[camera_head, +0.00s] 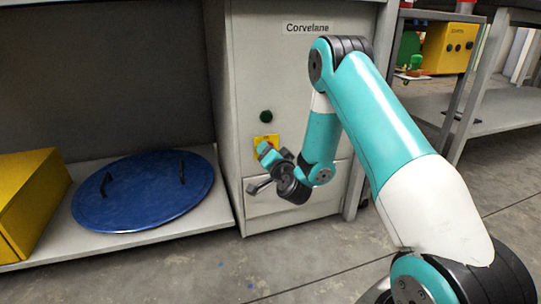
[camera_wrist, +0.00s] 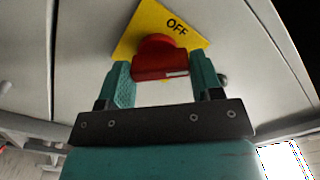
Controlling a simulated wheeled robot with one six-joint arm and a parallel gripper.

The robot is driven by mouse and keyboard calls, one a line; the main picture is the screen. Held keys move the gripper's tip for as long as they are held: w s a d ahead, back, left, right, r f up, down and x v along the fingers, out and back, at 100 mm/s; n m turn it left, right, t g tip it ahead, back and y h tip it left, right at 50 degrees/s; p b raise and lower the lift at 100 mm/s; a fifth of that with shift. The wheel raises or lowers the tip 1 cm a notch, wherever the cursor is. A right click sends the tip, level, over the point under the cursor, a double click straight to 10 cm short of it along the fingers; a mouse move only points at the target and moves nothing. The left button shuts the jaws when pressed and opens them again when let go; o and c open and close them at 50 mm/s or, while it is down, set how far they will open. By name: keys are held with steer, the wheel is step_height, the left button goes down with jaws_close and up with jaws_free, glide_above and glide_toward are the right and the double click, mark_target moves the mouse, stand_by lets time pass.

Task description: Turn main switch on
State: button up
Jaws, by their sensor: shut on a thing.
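The main switch is a red rotary knob (camera_wrist: 158,52) on a yellow plate (camera_wrist: 140,22) marked OFF, on the grey cabinet front. In the wrist view its grip bar lies across the picture, with a white mark toward its right end. My gripper (camera_wrist: 161,76) has one teal finger on each side of the knob and is shut on it. In the head view my gripper (camera_head: 267,151) is against the yellow plate (camera_head: 264,139) and hides most of the knob. Any ON lettering is not visible.
A dark green round button (camera_head: 266,116) sits above the switch on the Corvelane cabinet (camera_head: 285,75). A blue round lid (camera_head: 140,205) with two handles and a yellow box (camera_head: 25,195) lie on the low shelf to the left. A metal bench (camera_head: 480,110) stands at right.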

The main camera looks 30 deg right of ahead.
steer(key=shift+s+d+m+b, duration=0.1)
steer(key=shift+m+b, duration=0.7)
steer(key=shift+m, duration=3.8)
steer(key=o, duration=0.9)
steer(key=shift+s, duration=0.1)
